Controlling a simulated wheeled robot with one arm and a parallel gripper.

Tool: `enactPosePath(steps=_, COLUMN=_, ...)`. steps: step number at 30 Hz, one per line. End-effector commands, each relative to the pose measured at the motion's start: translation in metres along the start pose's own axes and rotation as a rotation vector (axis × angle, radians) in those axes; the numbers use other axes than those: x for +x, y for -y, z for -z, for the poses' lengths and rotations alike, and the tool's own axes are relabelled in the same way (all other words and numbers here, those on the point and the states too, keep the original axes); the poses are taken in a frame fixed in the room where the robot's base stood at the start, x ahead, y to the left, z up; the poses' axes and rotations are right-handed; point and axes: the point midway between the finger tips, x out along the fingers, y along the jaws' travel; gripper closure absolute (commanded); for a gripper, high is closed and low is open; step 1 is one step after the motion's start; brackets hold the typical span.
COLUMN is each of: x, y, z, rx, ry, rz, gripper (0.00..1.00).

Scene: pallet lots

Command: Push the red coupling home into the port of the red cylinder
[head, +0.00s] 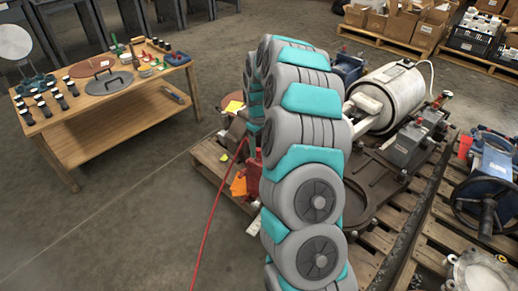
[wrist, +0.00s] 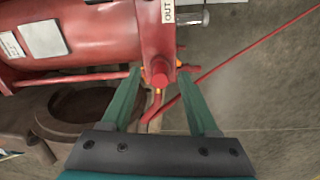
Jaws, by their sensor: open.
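The red cylinder (wrist: 85,35) lies across the upper left of the wrist view, with pale labels on its side. At its right end is a red block (wrist: 153,28) with a white "OUT" tag. A short round-ended red piece (wrist: 160,73), which looks like the coupling, is between my fingertips; I cannot tell how far it sits in the port. My gripper (wrist: 158,76) is open, with one green finger on each side of it and gaps visible. In the head view my arm hides the gripper and most of the cylinder; a red part (head: 253,177) shows beside it.
A thin red hose (wrist: 245,58) crosses the wrist view from upper right to below the red block. It also trails over the floor in the head view (head: 212,205). Wooden pallets (head: 405,235) carry machinery at right. A workbench (head: 125,125) stands left, with clear floor between.

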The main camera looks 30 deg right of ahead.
Motion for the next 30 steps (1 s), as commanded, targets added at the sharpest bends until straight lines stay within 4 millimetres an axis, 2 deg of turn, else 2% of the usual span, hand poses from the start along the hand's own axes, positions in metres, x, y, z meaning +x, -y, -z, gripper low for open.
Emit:
enactPosePath(steps=13, x=-0.065, y=-0.001, z=0.001, rx=0.0, ry=-0.005, rz=-0.003, gripper=0.39)
enactPosePath(steps=16, x=-0.071, y=0.0, z=0.001, rx=0.0, ry=-0.003, rz=-0.001, gripper=0.39)
enactPosePath(steps=26, x=-0.072, y=0.002, z=0.0, rx=0.0, ry=-0.001, rz=0.001, gripper=0.39)
enactPosePath(steps=30, x=-0.085, y=0.022, z=-0.006, rx=-0.001, ry=-0.002, rz=0.011, gripper=0.39)
